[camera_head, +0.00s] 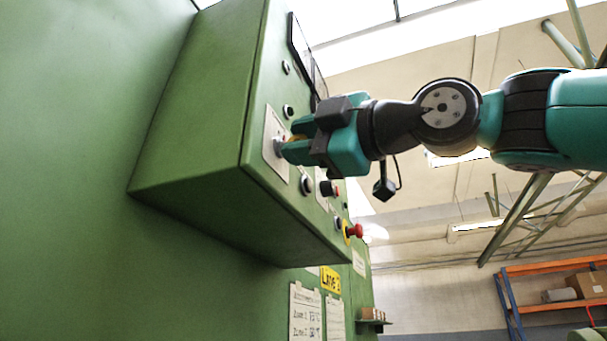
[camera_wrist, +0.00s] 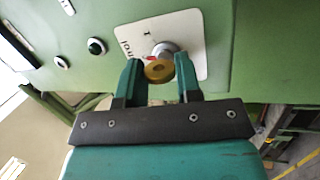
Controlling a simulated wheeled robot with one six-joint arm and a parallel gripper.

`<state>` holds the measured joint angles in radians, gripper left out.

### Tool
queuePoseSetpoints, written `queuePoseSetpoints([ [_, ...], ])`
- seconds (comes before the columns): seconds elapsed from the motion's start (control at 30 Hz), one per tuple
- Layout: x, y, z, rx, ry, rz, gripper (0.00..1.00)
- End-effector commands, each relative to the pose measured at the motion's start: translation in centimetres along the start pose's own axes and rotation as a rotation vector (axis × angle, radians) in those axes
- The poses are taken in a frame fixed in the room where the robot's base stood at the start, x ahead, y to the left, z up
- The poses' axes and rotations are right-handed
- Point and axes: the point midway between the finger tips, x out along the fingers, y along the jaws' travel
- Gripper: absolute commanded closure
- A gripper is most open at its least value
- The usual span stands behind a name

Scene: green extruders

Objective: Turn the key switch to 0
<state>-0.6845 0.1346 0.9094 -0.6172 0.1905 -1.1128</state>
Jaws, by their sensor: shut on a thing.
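The key switch (camera_wrist: 163,50) sits on a white label plate (camera_wrist: 189,25) on the green control box; it has a silver collar, and a brass-coloured round piece (camera_wrist: 158,71) stands out from it. In the wrist view my gripper (camera_wrist: 159,68) has one finger on each side of the brass piece, shut on it. The plate's lettering is partly hidden, with a mark like "I" showing and the 0 not readable. In the head view my gripper (camera_head: 287,146) reaches the plate (camera_head: 272,157) from the right, and its fingers hide most of the switch.
The green box (camera_head: 205,120) juts out from a green machine wall. Below the switch are black knobs (camera_head: 306,184) and a red emergency stop button (camera_head: 354,231) on a yellow ring. Papers (camera_head: 305,312) hang under the box. Open room lies to the right.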

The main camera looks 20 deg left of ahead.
Motion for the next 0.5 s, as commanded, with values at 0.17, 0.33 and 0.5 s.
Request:
queuePoseSetpoints([
  [0.17, 0.01, -0.24, 0.07, -0.071, 0.02, 0.009, 0.92],
  [0.33, 0.01, -0.17, 0.01, -0.108, 0.032, 0.014, 0.92],
  [0.5, 0.01, -0.14, 0.0, -0.122, 0.035, 0.016, 0.92],
])
